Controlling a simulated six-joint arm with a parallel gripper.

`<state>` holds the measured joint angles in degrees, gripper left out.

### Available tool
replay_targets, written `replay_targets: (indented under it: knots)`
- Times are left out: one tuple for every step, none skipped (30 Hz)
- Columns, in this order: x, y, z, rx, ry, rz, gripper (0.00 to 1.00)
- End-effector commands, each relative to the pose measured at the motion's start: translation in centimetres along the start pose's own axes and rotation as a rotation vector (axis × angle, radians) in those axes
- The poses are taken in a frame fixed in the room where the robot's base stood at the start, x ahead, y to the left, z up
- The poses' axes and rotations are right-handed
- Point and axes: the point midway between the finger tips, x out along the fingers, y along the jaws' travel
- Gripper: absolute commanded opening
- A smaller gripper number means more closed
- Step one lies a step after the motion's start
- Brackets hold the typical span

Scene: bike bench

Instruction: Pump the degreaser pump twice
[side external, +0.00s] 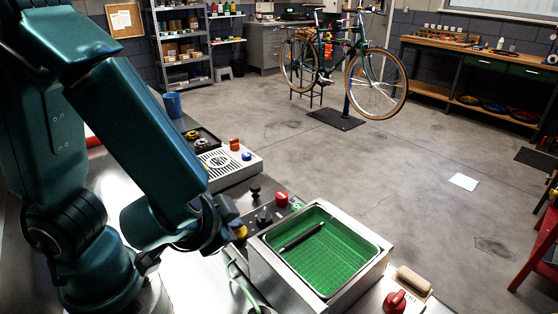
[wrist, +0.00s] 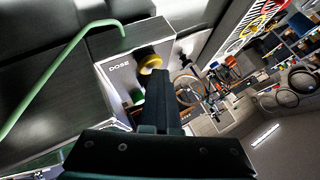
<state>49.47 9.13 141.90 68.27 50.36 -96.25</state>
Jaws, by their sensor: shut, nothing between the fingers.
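A yellow round button (wrist: 151,62) sits on a light panel marked DOSE in the wrist view. In the side view a yellow piece (side external: 241,231) shows just past my gripper (side external: 230,214), beside the steel tank. My gripper's dark fingers (wrist: 156,78) are shut with nothing between them, and their tips lie right at the yellow button. I cannot tell whether they touch it. A pale green curved tube (wrist: 60,85) runs beside the panel; it also shows at the front in the side view (side external: 238,282). Part of the panel is hidden by my gripper.
A steel tank (side external: 258,262) with a green basin holds a dark rod (side external: 301,237). A red knob (side external: 281,199) and black knobs (side external: 264,217) stand close behind my gripper. A red dial (side external: 396,300) and a tan-handled brush (side external: 413,280) lie at the right.

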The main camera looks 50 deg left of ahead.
Motion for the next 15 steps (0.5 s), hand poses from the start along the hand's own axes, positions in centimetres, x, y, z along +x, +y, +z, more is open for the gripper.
replay_targets:
  knots:
    - [0.12,0.16,0.16,0.004,-0.003,0.003,0.00]
    - [0.20,0.22,0.21,0.004,-0.003,0.003,0.00]
    - [0.30,0.31,0.28,0.005,-0.002,0.003,0.00]
    - [0.38,0.37,0.34,0.006,-0.003,0.003,0.00]
    - [0.45,0.43,0.40,0.006,-0.003,0.003,0.00]
    - [0.51,0.49,0.46,0.004,-0.003,0.004,0.00]
    - [0.54,0.52,0.48,0.004,-0.003,0.005,0.00]
    - [0.56,0.54,0.49,0.004,-0.004,0.005,0.00]
    - [0.56,0.54,0.50,0.003,-0.004,0.005,0.00]
    - [0.56,0.53,0.50,0.003,-0.004,0.005,0.00]
    - [0.56,0.53,0.51,0.003,-0.004,0.005,0.00]
    - [0.56,0.52,0.52,0.003,-0.005,0.005,0.00]
    - [0.56,0.52,0.54,0.003,-0.005,0.005,0.00]
    - [0.56,0.52,0.55,0.003,-0.006,0.005,0.00]
    - [0.56,0.51,0.56,0.003,-0.006,0.004,0.00]
